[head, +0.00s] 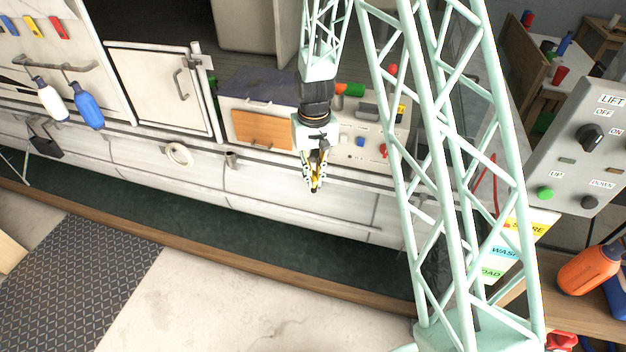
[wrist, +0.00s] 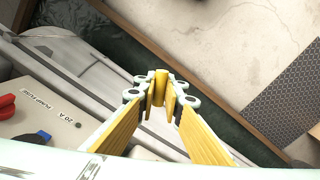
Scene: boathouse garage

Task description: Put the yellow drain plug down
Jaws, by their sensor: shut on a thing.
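My gripper (head: 315,178) hangs in front of the boat's side in the head view, fingers pointing down. In the wrist view, my gripper (wrist: 161,98) has its yellow-padded fingers closed together at the tips. The yellow drain plug (wrist: 161,82) shows as a small upright yellow piece pinched between the tips. In the head view it is too small to tell clearly from the yellow finger pads. The gripper and plug appear held in the air, touching no surface that I can see.
A console panel with a "PUMP FUSE" label (wrist: 42,104) and a red knob (head: 384,150) lies close beside the gripper. An orange-brown drawer front (head: 262,130) is to the left. Below are a dark green strip (head: 250,232), a wooden edge and bare concrete floor (head: 230,300).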

